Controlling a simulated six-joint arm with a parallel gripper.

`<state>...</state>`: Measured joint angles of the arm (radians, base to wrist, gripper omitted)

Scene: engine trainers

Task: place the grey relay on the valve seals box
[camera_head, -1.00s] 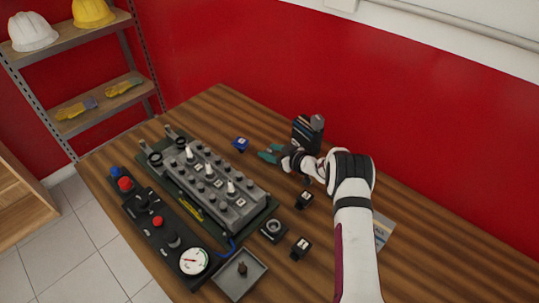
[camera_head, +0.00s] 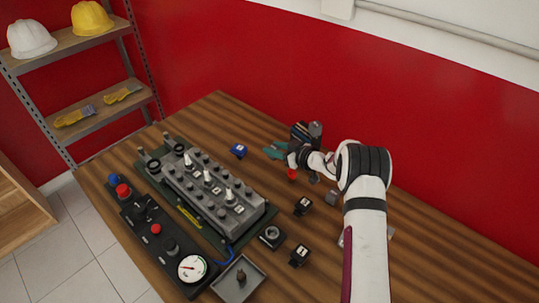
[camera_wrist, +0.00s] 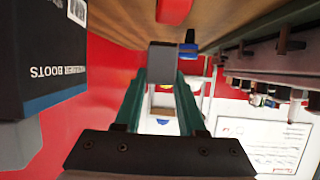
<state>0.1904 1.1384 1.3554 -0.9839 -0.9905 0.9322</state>
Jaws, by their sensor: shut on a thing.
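My gripper (camera_wrist: 163,95) is shut on a small grey block, which appears to be the grey relay (camera_wrist: 163,62), between its green fingers. In the head view my gripper (camera_head: 276,150) is low over the back of the table, just in front of a dark box (camera_head: 301,132); the relay cannot be made out there. The box also shows in the wrist view (camera_wrist: 45,50), upside down and beside my gripper, with a label ending in "BOOTS". A grey object (camera_wrist: 18,142) lies against its top face. I cannot read a valve seals label anywhere.
A blue part (camera_head: 239,150) and a red part (camera_head: 292,174) lie near my gripper. Black parts (camera_head: 303,205) lie farther forward. The engine block (camera_head: 210,195), gauge panel (camera_head: 160,232) and grey tray (camera_head: 255,276) fill the left. The red wall (camera_head: 400,120) stands behind.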

